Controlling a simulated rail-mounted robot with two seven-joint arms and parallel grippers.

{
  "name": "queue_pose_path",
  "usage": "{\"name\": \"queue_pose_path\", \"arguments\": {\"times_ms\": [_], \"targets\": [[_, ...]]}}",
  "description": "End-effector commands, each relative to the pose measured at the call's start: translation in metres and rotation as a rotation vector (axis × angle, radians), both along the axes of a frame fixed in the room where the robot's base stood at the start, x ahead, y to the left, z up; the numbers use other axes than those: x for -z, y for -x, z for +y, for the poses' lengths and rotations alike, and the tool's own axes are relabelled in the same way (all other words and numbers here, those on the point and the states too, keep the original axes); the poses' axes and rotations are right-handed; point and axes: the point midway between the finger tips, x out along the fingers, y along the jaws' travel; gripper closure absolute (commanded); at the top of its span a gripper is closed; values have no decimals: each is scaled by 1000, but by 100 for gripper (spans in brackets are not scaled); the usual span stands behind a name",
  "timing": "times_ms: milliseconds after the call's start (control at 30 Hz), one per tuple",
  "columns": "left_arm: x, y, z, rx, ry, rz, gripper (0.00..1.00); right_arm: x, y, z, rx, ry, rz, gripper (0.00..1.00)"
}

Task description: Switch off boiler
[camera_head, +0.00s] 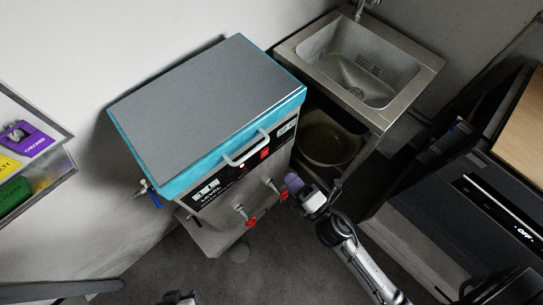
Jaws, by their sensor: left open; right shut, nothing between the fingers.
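The boiler (205,105) is a box with a grey lid and a teal rim, standing on the floor left of centre. Its dark front panel has a red switch (264,153), a small display (287,128) and a white-lettered label (206,190). Two taps with red handles (252,222) stick out below. My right gripper (293,183) is shut and empty, beside the boiler's right front edge, below and right of the red switch. I cannot tell whether it touches the boiler. My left gripper (179,298) shows only partly at the bottom edge, open and away from the boiler.
A metal sink (361,62) stands behind right, with a round bowl-like vessel (329,138) below it. A dark appliance with an "OFF" display (524,233) is at right. A shelf with coloured boxes (25,140) is at left. Floor (205,270) is clear in front.

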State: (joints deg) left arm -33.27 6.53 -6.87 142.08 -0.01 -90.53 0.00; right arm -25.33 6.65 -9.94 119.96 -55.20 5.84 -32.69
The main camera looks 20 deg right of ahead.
Motion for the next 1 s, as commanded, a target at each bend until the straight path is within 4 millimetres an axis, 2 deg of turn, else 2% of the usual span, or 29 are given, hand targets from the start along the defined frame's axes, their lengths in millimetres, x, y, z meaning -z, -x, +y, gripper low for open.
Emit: {"name": "queue_pose_path", "arguments": {"times_ms": [200, 500, 700, 1000], "targets": [[-2, 0, -1, -2, 2, -1, 57, -6, -38, 11, -1, 1, -3, 100], [-1, 0, 1, 3, -4, -1, 57, -9, -71, 21, -1, 0, 0, 100], [-1, 0, 3, 7, -11, -1, 57, -10, -80, 24, 0, -1, 1, 100], [-1, 0, 3, 8, -12, -1, 57, -10, -81, 25, 0, -1, 1, 100]]}}
